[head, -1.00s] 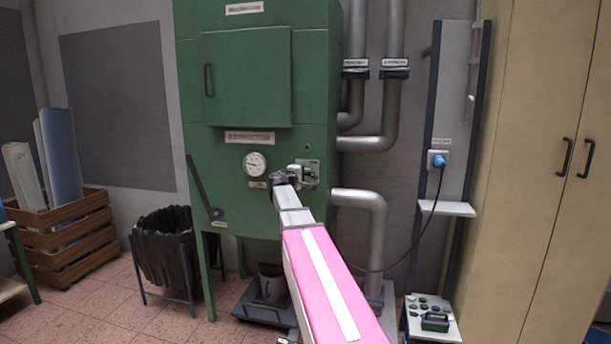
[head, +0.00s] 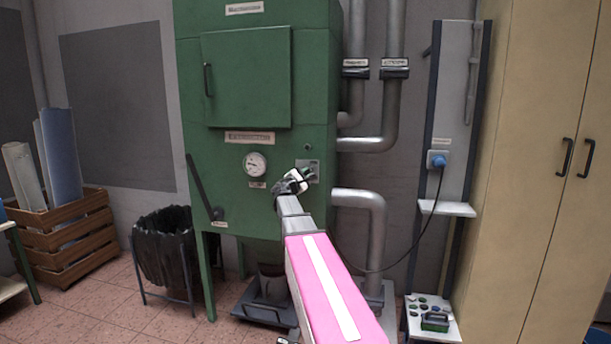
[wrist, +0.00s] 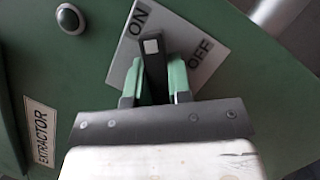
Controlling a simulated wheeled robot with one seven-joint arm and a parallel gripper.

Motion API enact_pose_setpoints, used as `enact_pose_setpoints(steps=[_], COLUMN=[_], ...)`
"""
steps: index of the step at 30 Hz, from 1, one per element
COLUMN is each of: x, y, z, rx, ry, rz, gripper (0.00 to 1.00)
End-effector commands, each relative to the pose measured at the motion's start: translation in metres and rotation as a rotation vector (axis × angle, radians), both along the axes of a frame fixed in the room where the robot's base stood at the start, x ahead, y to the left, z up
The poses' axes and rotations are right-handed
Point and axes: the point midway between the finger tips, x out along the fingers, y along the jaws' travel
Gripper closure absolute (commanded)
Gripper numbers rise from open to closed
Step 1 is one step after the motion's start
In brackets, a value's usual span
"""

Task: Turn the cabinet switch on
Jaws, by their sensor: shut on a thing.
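The cabinet switch is a pale plate (wrist: 203,37) marked ON and OFF with a black lever (wrist: 153,64) that has a light square at its tip. My gripper (wrist: 154,88) has its green-faced fingers on either side of the lever and is shut on it. In the wrist view the lever tip lies between the two words, closer to ON. In the head view my gripper (head: 295,181) is tilted at the front of the green cabinet (head: 240,160) and hides most of the switch; part of the plate (head: 314,170) shows at its right.
A round gauge (head: 255,164) is just left of my gripper, and a dark handle bar (head: 199,186) is further left. A grey pipe (head: 372,205) bends out at the right. A round button (wrist: 70,18) and an EXTRACTOR label (wrist: 40,130) are near the switch.

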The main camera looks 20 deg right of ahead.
Motion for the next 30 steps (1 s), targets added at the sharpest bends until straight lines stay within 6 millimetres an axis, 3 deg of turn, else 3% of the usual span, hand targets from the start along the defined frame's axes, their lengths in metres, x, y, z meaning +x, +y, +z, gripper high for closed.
enact_pose_setpoints(steps=[18, 30], x=[-0.0016, -0.0013], y=[-0.0001, 0.0000], z=[-0.0009, -0.0011], rx=[-0.478, -0.695], ry=[0.325, 0.472], rz=[0.000, 0.001], gripper=[1.00, 1.00])
